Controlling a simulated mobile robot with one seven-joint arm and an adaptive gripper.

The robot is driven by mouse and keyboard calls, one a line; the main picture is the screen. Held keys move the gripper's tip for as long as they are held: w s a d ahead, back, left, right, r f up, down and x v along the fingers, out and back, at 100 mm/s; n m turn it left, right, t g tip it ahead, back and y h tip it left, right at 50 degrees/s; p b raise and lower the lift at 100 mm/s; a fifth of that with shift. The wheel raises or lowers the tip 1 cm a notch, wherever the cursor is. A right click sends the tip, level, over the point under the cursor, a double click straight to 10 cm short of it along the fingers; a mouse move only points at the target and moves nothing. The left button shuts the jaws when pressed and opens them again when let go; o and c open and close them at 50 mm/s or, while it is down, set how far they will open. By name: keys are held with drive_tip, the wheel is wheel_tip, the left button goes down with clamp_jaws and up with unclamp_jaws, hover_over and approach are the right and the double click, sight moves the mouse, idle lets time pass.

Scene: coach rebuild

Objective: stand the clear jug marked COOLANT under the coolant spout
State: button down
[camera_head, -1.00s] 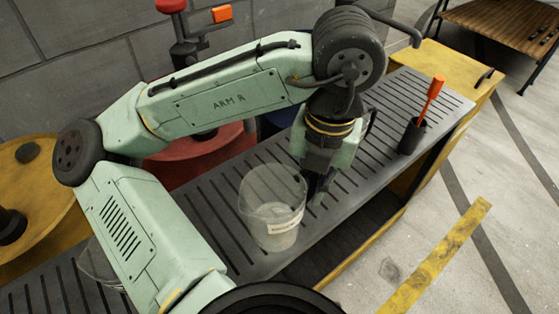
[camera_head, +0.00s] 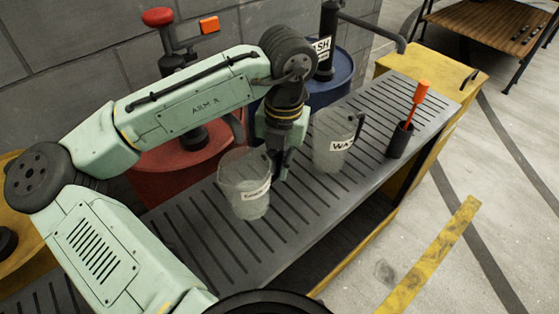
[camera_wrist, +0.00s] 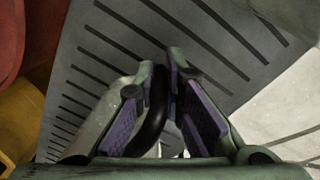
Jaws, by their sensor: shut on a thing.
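My gripper (camera_head: 280,168) is shut on the dark handle (camera_wrist: 154,115) of a clear jug (camera_head: 240,172). The jug is upright, with a white label too small to read surely, over the slotted bench (camera_head: 285,215); I cannot tell whether its base touches. The red drum (camera_head: 165,180) behind has a pump with a red knob (camera_head: 158,17), and a dark curved spout (camera_head: 237,128) shows just behind the jug. No coolant marking is readable on any drum. The wrist view shows the handle between the purple pads.
A second clear jug (camera_head: 330,150), marked "WA...", stands right of my gripper. A black cup (camera_head: 399,143) with an orange-handled tool is farther right. A blue drum (camera_head: 335,85) has a pump marked "...ASH". The bench front is clear.

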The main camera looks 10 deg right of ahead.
drive_tip(key=c, duration=1.7)
unclamp_jaws()
drive_tip(key=r, duration=1.2)
drive_tip(key=shift+s+d+p, duration=0.1)
drive_tip(key=shift+d+p, duration=0.2)
drive_tip(key=shift+p, duration=0.05)
